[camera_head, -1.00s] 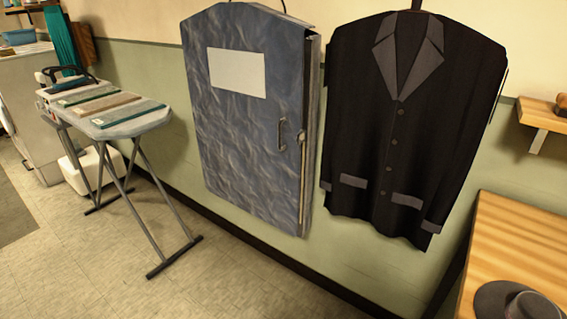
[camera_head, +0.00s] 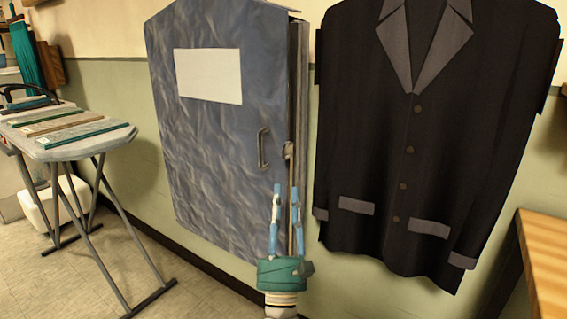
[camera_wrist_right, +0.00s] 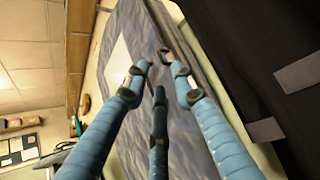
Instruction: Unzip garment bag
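The blue-grey garment bag (camera_head: 205,150) hangs on the wall in the head view. It has a white label (camera_head: 208,76) and a small dark handle (camera_head: 263,148). A small light zip pull (camera_head: 289,150) sits near its right edge, on a vertical zip line. My right gripper (camera_head: 286,188) points up in front of the bag's lower right edge. Its fingertips are apart with nothing between them, a little below the pull. In the right wrist view the bag (camera_wrist_right: 145,25) lies beyond the open fingers (camera_wrist_right: 161,70); a small loop shows between the tips, handle or pull unclear. My left gripper is out of view.
A dark jacket (camera_head: 395,160) hangs close to the right of the bag. An ironing board (camera_head: 90,140) with several flat strips stands at the left. A wooden table (camera_head: 550,265) is at the lower right. Floor is clear between the board and the bag.

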